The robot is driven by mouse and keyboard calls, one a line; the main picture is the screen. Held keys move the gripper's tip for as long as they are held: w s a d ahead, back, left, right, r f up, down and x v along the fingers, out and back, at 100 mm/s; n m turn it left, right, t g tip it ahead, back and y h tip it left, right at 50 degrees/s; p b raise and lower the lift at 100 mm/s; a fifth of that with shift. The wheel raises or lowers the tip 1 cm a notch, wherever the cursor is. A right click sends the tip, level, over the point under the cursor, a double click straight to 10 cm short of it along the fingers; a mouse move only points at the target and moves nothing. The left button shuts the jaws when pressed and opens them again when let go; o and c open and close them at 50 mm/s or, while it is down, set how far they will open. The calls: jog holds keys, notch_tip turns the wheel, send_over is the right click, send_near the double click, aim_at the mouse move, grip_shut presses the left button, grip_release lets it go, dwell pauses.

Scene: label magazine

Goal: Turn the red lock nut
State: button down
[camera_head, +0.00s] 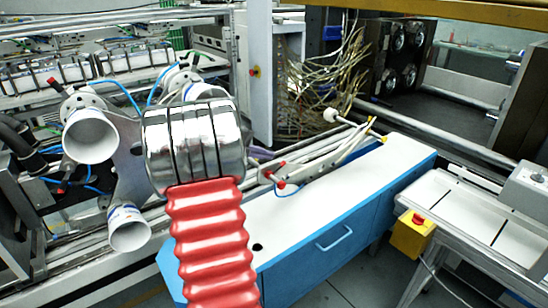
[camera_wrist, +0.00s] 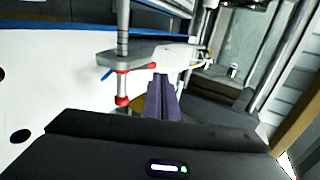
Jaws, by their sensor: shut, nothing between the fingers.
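In the wrist view, a vertical metal rod passes through a grey plate (camera_wrist: 150,56) and carries two red parts. One is a thin red collar (camera_wrist: 122,67) just under the plate; the other is a rounder red nut (camera_wrist: 122,101) lower down. I cannot tell for certain which is the lock nut. Small red parts (camera_head: 281,183) also show in the head view, by the rail above the white bench top. My gripper (camera_wrist: 160,80) is shut and empty, its dark purple fingers to the right of the red parts and apart from them in the picture.
The blue cabinet (camera_head: 345,235) has a white top with free room. A conveyor table (camera_head: 475,225) with a yellow switch box (camera_head: 411,236) stands at the right. Rails and cables lie behind the bench.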

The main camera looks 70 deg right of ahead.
jog(key=v, duration=0.7)
jog(key=shift+w+a, duration=0.15)
dwell(0.6)
